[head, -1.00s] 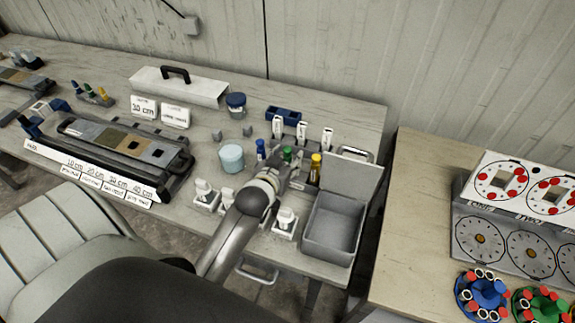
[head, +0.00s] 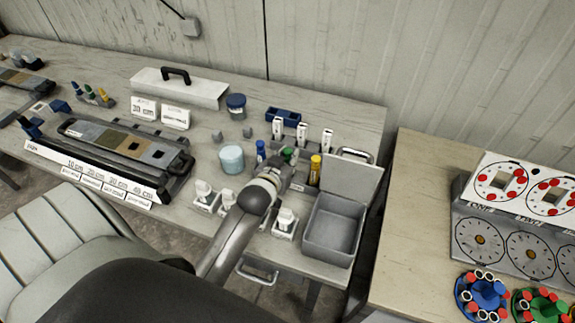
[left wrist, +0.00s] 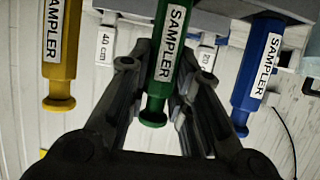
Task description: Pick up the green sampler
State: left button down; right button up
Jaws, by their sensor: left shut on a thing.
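The green sampler (head: 288,152) stands between the blue sampler (head: 261,150) and the yellow sampler (head: 315,168) in the head view; my gripper hides most of it. In the left wrist view the green sampler (left wrist: 165,60) hangs into the picture between my fingers, with a white SAMPLER label. My left gripper (left wrist: 157,85) is shut on it. In the head view the left gripper (head: 290,165) is at the row of samplers. The blue sampler (left wrist: 258,75) and yellow sampler (left wrist: 61,55) flank it, clear of the fingers. My right gripper is not in view.
White labelled cards (head: 302,130) stand behind the samplers. A grey open box (head: 334,228) is to the right and a pale blue cup (head: 231,158) to the left. White stands (head: 285,222) with upright pieces are in front. A core tray (head: 125,150) lies at left.

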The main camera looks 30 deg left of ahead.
pick_arm(q)
jog(key=shift+r, duration=0.15)
jog(key=shift+r+b, duration=0.35)
jog(key=shift+r, duration=0.2)
jog(key=s+a+r+p, duration=0.1)
jog(key=s+r, duration=1)
jog(key=s, duration=0.2)
jog(key=shift+s+r+p, duration=0.35)
jog(key=shift+s, duration=0.05)
